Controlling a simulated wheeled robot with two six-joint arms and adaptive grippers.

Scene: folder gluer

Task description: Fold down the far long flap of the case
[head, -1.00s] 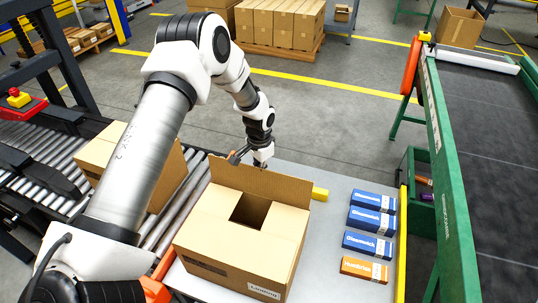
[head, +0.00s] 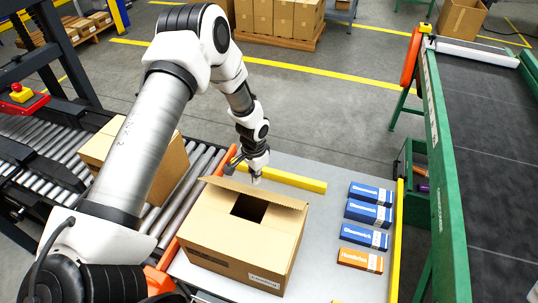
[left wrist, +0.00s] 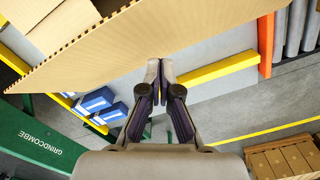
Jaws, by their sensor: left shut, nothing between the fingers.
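The open cardboard case (head: 235,238) stands on the grey table, with a dark gap (head: 249,207) between its folded flaps. Its far long flap (head: 262,192) leans inward over the far part of the top, tilted and not flat. My left gripper (head: 256,177) is just behind this flap, on its outer side, shut and empty. In the left wrist view the shut fingertips (left wrist: 159,66) are close to the flap's brown face (left wrist: 170,35); I cannot tell if they touch. My right gripper is not in view.
Several blue boxes (head: 368,214) and an orange box (head: 360,260) lie on the table right of the case. A yellow bar (head: 290,180) lies behind it. Another carton (head: 165,165) sits on the roller conveyor at left. A green-framed conveyor (head: 446,190) stands at right.

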